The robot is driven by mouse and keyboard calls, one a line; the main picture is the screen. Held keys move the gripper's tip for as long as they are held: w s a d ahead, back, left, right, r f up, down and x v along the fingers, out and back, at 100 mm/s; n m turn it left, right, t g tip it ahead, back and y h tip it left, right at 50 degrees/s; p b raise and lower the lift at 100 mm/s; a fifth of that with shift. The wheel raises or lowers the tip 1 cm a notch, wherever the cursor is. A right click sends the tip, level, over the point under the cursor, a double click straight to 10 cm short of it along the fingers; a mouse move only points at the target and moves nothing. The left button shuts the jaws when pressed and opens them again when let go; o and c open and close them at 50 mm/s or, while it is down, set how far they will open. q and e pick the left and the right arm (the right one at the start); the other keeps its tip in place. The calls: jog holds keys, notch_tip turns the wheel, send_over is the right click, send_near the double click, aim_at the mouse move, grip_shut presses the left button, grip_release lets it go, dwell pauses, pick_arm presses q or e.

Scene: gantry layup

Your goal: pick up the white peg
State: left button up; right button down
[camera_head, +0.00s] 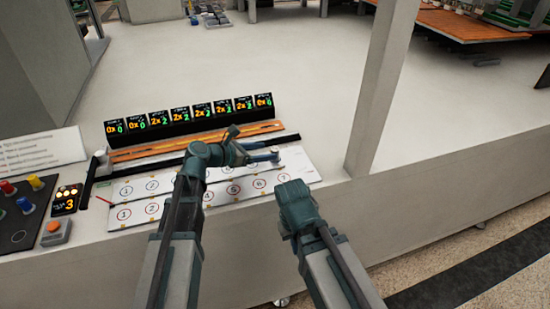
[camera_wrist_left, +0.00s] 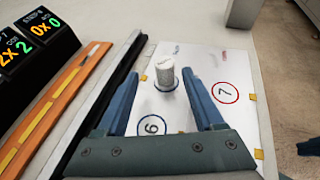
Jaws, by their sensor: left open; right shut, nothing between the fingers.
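The white peg (camera_wrist_left: 165,68) stands upright on the white numbered board (camera_wrist_left: 195,60), inside a dark ring, in the left wrist view. My left gripper (camera_head: 264,156) reaches right over the board in the head view. In the left wrist view its two blue fingers are open, one on each side of the peg; I cannot tell whether they touch it. In the head view the peg is hard to tell from the gripper's tip. My right gripper (camera_head: 295,192) is shut and empty near the board's lower right edge.
A row of small displays (camera_head: 190,118) and an orange rail (camera_head: 200,138) lie behind the board. A grey post (camera_head: 385,85) rises to the right. A panel with coloured knobs (camera_head: 22,215) and a white cylinder (camera_head: 101,162) are at the left.

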aim_at(282, 155)
pick_arm(q)
jog(key=shift+d+b+x, duration=0.25)
jog(key=shift+b+x, duration=0.75)
jog(key=shift+x, duration=2.85)
jog(key=shift+s+r, duration=0.3)
grip_shut()
